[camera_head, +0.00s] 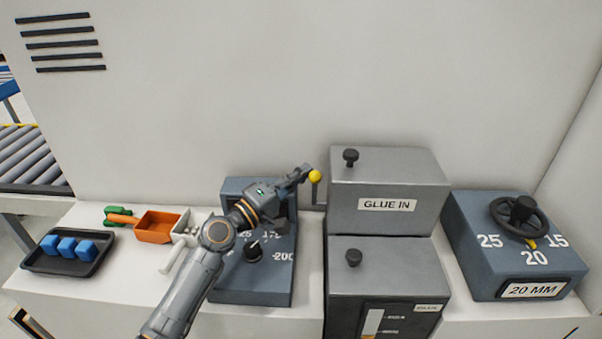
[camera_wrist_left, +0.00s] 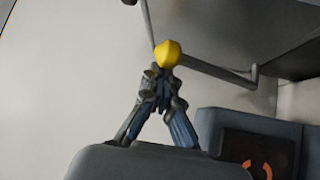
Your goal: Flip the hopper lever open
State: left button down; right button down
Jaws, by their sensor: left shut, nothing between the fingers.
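The hopper lever is a thin grey rod with a yellow ball knob (camera_head: 315,176), standing at the left side of the grey GLUE IN hopper (camera_head: 390,185). My left gripper (camera_head: 306,172) is shut and empty, with its fingertips close beside the knob on its left. In the left wrist view the yellow knob (camera_wrist_left: 167,54) shows right at the tips of the closed fingers (camera_wrist_left: 160,78), and the grey rod (camera_wrist_left: 215,69) runs off to the right. I cannot tell whether the fingertips touch the knob. My right gripper is not in view.
A blue-grey temperature dial box (camera_head: 250,285) stands under my left arm. A lower glue unit (camera_head: 385,268) is in front of the hopper, and a 20 MM handwheel box (camera_head: 510,255) stands to the right. Scoops (camera_head: 155,228) and a black tray (camera_head: 40,262) of blue cubes lie left.

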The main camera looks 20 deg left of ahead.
pick_arm(q)
jog(key=shift+s+d+f+b, duration=0.25)
jog(key=shift+s+f+b, duration=0.2)
jog(key=shift+s, duration=0.3)
jog(key=shift+s+d+f+b, duration=0.2)
jog(key=shift+s+f+b, duration=0.2)
jog(key=shift+s, duration=0.35)
jog(key=shift+s+d+f+b, duration=0.2)
jog(key=shift+s+f+b, duration=0.4)
jog(key=shift+s+f, duration=0.1)
jog(key=shift+s+d+f+b, duration=0.2)
jog(key=shift+s+f+b, duration=0.35)
jog(key=shift+s+b, duration=0.1)
jog(key=shift+s+f, duration=0.1)
jog(key=shift+s, duration=0.1)
jog(key=v, duration=1.2)
jog(key=shift+f, duration=0.1)
